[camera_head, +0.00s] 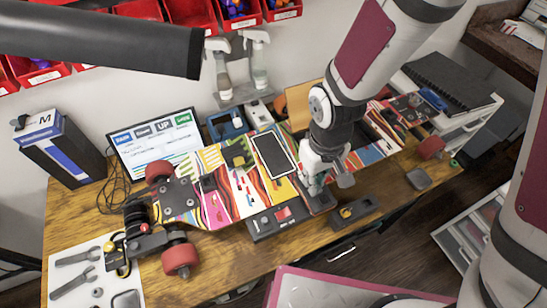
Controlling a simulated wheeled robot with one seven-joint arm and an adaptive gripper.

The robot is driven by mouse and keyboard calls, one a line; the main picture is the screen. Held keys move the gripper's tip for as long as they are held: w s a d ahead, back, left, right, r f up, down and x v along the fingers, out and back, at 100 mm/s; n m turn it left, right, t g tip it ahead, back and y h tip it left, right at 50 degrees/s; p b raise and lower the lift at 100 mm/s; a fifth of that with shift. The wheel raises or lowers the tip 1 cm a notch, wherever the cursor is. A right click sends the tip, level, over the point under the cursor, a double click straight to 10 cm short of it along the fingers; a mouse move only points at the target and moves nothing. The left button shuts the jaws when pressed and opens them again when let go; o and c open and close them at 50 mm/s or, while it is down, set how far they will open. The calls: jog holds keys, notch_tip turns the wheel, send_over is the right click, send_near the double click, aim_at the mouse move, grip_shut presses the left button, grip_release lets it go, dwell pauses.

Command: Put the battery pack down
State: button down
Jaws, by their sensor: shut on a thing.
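A colourful electric skateboard (237,185) lies across the wooden workbench, with red wheels. My gripper (315,186) points down at the front edge of the board, right of the middle. It is shut on a dark, flat block (319,203), which looks like the battery pack; the fingers and wrist hide part of it. The block is at the board's front edge, close beside a black box with a red patch (272,221). I cannot tell whether the block touches the board or the bench.
A small dark device with a yellow part (354,212) lies just right of the gripper. A white mat with tools (84,270) is at front left. A monitor (156,142), a blue-black box (60,150) and spray bottles (258,62) stand behind. Bare bench (225,262) shows in front.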

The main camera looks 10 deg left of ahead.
jog(key=w+a, duration=0.2)
jog(key=a, duration=0.1)
jog(key=w+a, duration=0.3)
jog(key=w+a+f, duration=0.1)
jog(key=w+a, duration=0.1)
jog(key=a, duration=0.1)
jog(key=shift+w+a+p, duration=0.1)
jog(key=shift+w+p, duration=0.25)
jog(key=shift+p, duration=0.05)
jog(key=shift+w+a+f+p, duration=0.15)
jog(key=shift+f+p, duration=0.1)
jog(key=shift+f, duration=0.7)
jog(key=shift+w+a+f+p, duration=0.1)
jog(key=shift+f+p, duration=0.1)
jog(key=shift+f, duration=0.7)
jog(key=shift+f, duration=0.1)
jog(key=c, duration=1.6)
grip_release()
notch_tip(320, 180, up, 12)
jog(key=b, duration=0.1)
